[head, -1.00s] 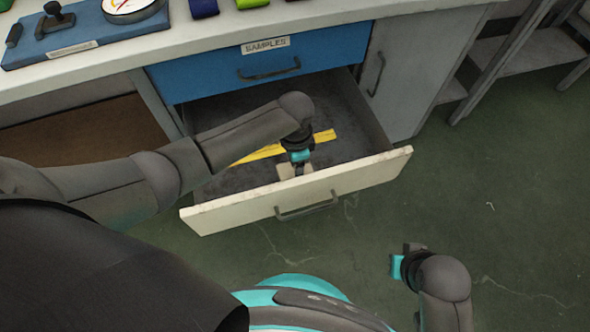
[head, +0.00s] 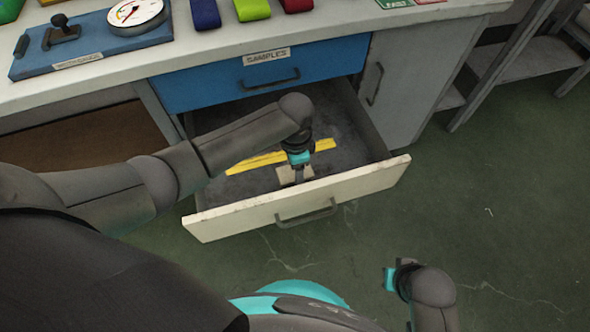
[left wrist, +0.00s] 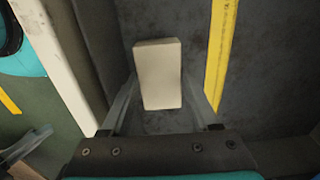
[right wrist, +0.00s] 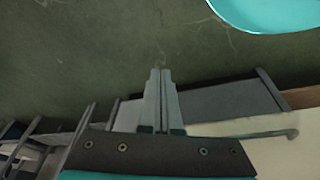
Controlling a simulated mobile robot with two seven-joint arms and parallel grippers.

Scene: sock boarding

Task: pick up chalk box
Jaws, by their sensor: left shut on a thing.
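The chalk box is a small cream block (head: 285,176) inside the open lower drawer (head: 300,206), near its front panel. In the left wrist view the chalk box (left wrist: 158,75) sits between the two fingers of my left gripper (left wrist: 160,98). My left gripper (head: 297,176) reaches down into the drawer from above and is shut on the box. The gripper partly hides the box in the head view. I cannot tell whether the box still touches the drawer floor. My right gripper (right wrist: 160,75) has its fingers together and empty, over the floor outside the drawer.
A yellow ruler-like strip (head: 255,162) lies in the drawer behind the box. A blue drawer labelled SAMPLES (head: 262,75) is closed above. The white worktop (head: 330,33) holds a blue board with a gauge (head: 138,14) and coloured rolls. Green floor is clear at right.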

